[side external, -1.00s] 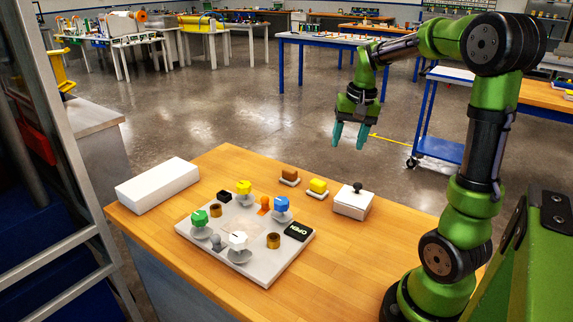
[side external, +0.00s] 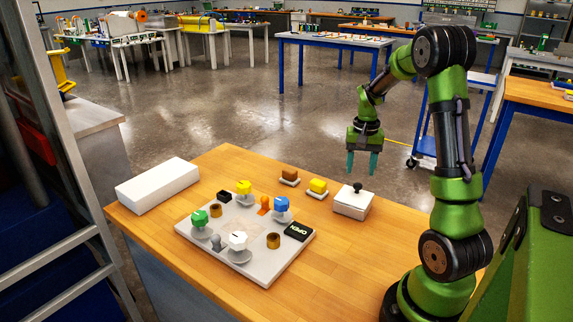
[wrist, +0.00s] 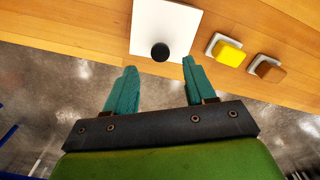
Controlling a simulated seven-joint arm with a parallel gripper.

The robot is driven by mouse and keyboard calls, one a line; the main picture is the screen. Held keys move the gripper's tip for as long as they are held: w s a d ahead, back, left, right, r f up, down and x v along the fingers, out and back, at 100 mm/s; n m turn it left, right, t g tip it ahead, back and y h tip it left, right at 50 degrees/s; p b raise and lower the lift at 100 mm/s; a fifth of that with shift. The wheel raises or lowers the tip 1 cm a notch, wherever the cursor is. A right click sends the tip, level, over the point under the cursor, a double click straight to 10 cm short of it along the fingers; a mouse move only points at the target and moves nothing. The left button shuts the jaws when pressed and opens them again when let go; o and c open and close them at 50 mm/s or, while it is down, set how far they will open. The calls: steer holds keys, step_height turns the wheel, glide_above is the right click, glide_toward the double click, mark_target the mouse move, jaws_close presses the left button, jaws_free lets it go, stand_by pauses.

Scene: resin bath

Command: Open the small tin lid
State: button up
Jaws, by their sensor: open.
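The small tin (side external: 352,206) is a white square box on the wooden table, near its back right edge. Its lid (side external: 354,195) is on, with a round black knob (side external: 357,187) on top. In the wrist view the white lid (wrist: 166,25) and black knob (wrist: 160,52) show just beyond the fingertips, between the two finger lines. My gripper (side external: 362,168) is open and empty, with teal fingers pointing down, above and just behind the tin. It also shows in the wrist view (wrist: 160,75). It touches nothing.
A yellow block (side external: 318,186) and a brown block (side external: 290,175) sit on small white bases left of the tin. A grey board (side external: 265,272) with coloured knobs and a black OPEN label lies further left. A white box (side external: 158,185) is at the far left.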

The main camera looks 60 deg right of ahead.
mark_target(358, 185)
step_height(358, 185, down, 5)
steer(key=shift+f, duration=0.1)
stand_by(0.3)
jaws_close()
